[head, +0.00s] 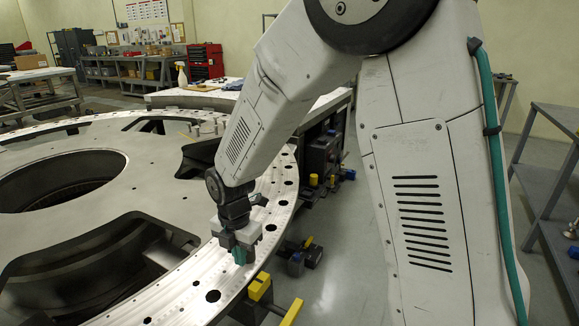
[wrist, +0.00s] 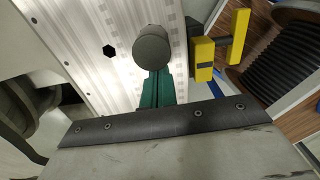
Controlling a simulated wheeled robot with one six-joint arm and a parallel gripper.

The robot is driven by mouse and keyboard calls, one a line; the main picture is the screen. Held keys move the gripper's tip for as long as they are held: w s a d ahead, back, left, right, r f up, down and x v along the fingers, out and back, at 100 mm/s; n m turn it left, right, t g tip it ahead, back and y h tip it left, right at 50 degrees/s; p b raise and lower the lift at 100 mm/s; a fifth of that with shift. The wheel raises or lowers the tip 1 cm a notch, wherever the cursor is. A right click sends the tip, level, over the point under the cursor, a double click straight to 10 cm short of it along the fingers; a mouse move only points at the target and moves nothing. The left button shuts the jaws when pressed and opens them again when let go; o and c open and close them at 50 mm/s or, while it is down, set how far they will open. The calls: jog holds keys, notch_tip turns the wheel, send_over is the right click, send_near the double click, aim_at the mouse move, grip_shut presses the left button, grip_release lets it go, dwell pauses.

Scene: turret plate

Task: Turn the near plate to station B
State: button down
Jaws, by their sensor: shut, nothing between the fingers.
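The near plate (head: 110,150) is a large round metal turret plate with a central opening and a bright rim with rows of holes. My gripper (head: 240,256), with green fingers, points down at the rim on its near right side. In the wrist view the green fingers (wrist: 157,90) are together with nothing between them. A grey round-topped knob (wrist: 151,45) stands just beyond the fingertips over the rim; I cannot tell whether they touch. In the head view I cannot make this knob out beside the gripper. No station B label is readable.
A yellow block (head: 260,287) and a yellow bar (head: 292,312) sit just outside the rim; yellow parts (wrist: 204,60) also show in the wrist view. Dark machinery (head: 322,155) stands beyond the rim. A grey shelf (head: 548,190) is at right. Open floor lies between.

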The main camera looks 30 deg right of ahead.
jog(key=shift+n, duration=0.8)
jog(key=w+d, duration=0.6)
jog(key=d, duration=0.1)
jog(key=w+d, duration=0.3)
jog(key=d, duration=0.1)
jog(key=shift+d, duration=0.1)
jog(key=shift+n, duration=0.9)
jog(key=w+d, duration=0.5)
jog(key=w, duration=0.1)
jog(key=w+d, duration=0.6)
jog(key=shift+w+d, duration=0.25)
jog(key=shift+w, duration=0.05)
jog(key=shift+s, duration=0.1)
jog(key=shift+s+a, duration=0.1)
jog(key=shift+a, duration=0.1)
notch_tip(320, 180, up, 9)
jog(key=s+a, duration=0.1)
jog(key=shift+s, duration=0.2)
dwell(0.8)
